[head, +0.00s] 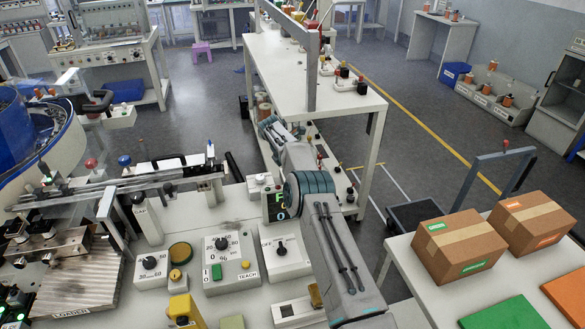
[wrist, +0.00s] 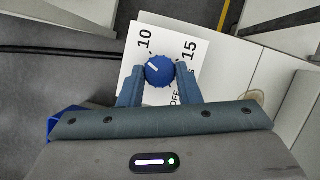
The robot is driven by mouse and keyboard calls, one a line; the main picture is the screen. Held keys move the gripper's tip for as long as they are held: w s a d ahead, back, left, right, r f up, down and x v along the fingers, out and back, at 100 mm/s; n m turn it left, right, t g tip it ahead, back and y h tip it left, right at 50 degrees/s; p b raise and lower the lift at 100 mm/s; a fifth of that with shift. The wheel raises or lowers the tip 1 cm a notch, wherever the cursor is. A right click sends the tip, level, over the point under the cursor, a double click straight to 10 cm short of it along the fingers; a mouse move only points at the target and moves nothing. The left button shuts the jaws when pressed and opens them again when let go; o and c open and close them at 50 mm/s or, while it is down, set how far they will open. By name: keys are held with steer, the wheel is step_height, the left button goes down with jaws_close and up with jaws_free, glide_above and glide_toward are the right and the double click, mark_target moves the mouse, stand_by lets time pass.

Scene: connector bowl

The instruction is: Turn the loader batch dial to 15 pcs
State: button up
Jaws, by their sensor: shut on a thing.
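In the wrist view, my gripper (wrist: 161,78) is closed around the ribbed blue dial knob (wrist: 159,72), with one finger on each side. A white pointer line shows on the left part of the knob's face; it lies clear of the 15 mark. The dial's white plate (wrist: 134,72) carries the printed marks 10 at the upper left and 15 at the upper right. The letters OFF show at the lower right, partly covered by the right finger. Part of the plate is hidden behind my fingers. In the head view my arm hides the fingertips and this knob.
A white bench (head: 330,91) extends behind my arm. Two cardboard boxes (head: 458,247) (head: 538,221) sit at right. Open floor (head: 420,135) lies between.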

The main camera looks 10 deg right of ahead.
steer(key=o, duration=1)
steer(key=shift+c, duration=0.2)
steer(key=b+v, duration=0.1)
steer(key=v, duration=1.3)
steer(key=shift+f, duration=0.1)
